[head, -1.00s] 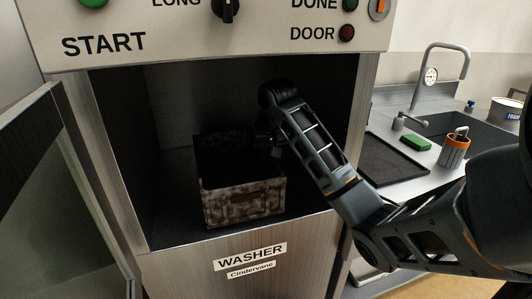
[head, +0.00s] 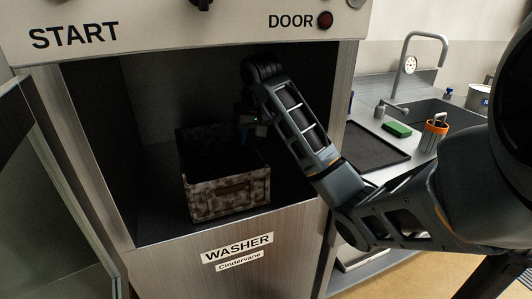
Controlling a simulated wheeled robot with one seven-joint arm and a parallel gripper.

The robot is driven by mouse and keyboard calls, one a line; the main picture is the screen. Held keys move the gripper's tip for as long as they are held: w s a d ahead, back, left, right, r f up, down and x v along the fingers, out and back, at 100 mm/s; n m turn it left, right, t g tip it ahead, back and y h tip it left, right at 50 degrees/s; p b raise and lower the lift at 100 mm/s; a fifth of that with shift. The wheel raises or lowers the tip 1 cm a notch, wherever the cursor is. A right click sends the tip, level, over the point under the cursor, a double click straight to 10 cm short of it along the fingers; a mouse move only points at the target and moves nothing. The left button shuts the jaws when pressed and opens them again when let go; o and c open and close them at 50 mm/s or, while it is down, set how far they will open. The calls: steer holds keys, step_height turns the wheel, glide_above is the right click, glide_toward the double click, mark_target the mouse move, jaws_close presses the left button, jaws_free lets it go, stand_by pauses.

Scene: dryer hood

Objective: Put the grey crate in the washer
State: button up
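The grey crate (head: 227,194), mottled with brown grime, sits upright and open-topped on the floor of the washer (head: 294,206) chamber. Its front wall faces me, a little behind the front sill. My gripper (head: 247,135) reaches into the chamber from the right and is at the crate's right rear rim. The gripper is dark and small against the shadow. I cannot tell whether its fingers are apart, or whether they touch the rim. The crate's inside is dark.
The washer's glass door (head: 58,195) stands open on the left. A red DOOR light (head: 325,20) is on the panel above. On the right, a counter has a dark tray (head: 372,150), a green sponge (head: 397,129), an orange holder (head: 433,137) and a sink with a tap (head: 408,65).

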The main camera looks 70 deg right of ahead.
mark_target(266, 163)
steer(key=s+a+p, duration=0.2)
steer(key=s+a+r+p, duration=0.1)
steer(key=s+a+p, duration=0.1)
steer(key=s+a, duration=0.1)
steer(key=shift+a+r, duration=0.15)
steer(key=shift+r, duration=0.05)
steer(key=shift+s+a+f, duration=0.15)
steer(key=shift+s+a, duration=1.5)
steer(key=shift+a, duration=0.35)
